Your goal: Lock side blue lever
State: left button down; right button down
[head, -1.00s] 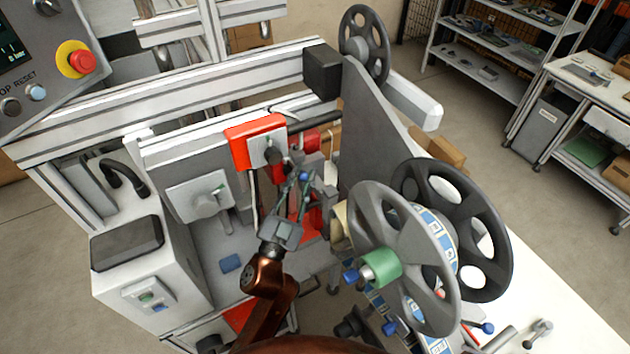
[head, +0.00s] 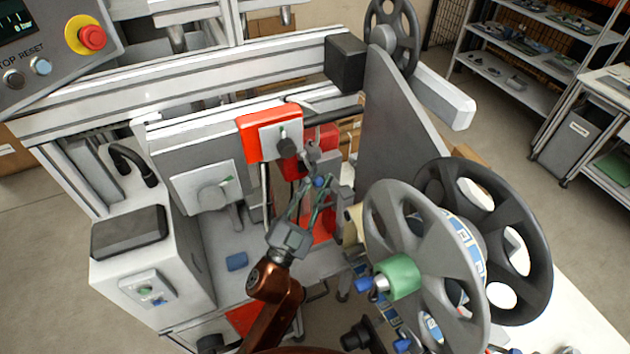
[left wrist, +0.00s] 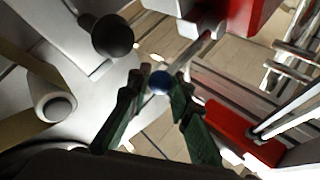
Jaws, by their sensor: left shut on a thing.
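The side blue lever shows as a small blue knob (head: 320,182) at the machine's inner side, below the red-and-grey unit. In the left wrist view the blue knob (left wrist: 160,83) sits between the fingertips, with a pale rod running up and right behind it. My left gripper (head: 314,193) reaches up from below and is shut on this knob. Its green-dark fingers (left wrist: 160,95) stand on either side of the knob. The fingers hide part of the lever in the head view. My right gripper is not in view.
Right of the gripper stand a grey upright plate (head: 395,135) and a large grey reel (head: 420,250) with a green hub (head: 399,277). The red unit (head: 262,130) is close above. A grey box (head: 128,231) stands left. In the wrist view a black ball knob (left wrist: 112,37) is close by.

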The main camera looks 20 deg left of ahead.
pick_arm(q)
jog(key=shift+w+f, duration=0.15)
jog(key=shift+f, duration=0.2)
jog(key=c, duration=1.7)
grip_release()
jog(key=shift+c, duration=0.2)
jog(key=shift+r, duration=0.1)
jog(key=v, duration=1.2)
